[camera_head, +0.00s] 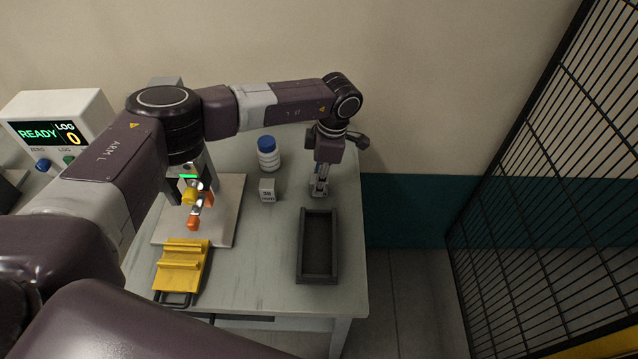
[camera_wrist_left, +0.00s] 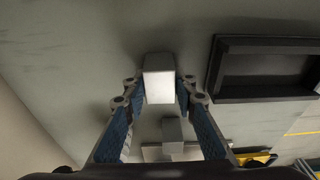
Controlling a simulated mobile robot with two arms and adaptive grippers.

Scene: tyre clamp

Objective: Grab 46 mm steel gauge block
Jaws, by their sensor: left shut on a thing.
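My left gripper (camera_head: 319,190) points down over the back right of the table, behind the dark tray. In the left wrist view its two fingers (camera_wrist_left: 160,92) are shut on a pale steel block (camera_wrist_left: 159,84), which sits between the fingertips. The block's size marking does not show there, and in the head view the gripper mostly hides it. Another grey block (camera_head: 267,190) with a number label stands on the table to the left of the gripper; a grey block (camera_wrist_left: 172,130) also shows beyond the fingers in the left wrist view. My right gripper is not in view.
A dark empty tray (camera_head: 303,250) lies in front of the gripper. A white bottle with a blue cap (camera_head: 268,158) stands behind the labelled block. A yellow rack (camera_head: 180,268), a pale plate (camera_head: 226,215) and a READY display box (camera_head: 85,108) are to the left. A mesh fence (camera_head: 560,170) stands right.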

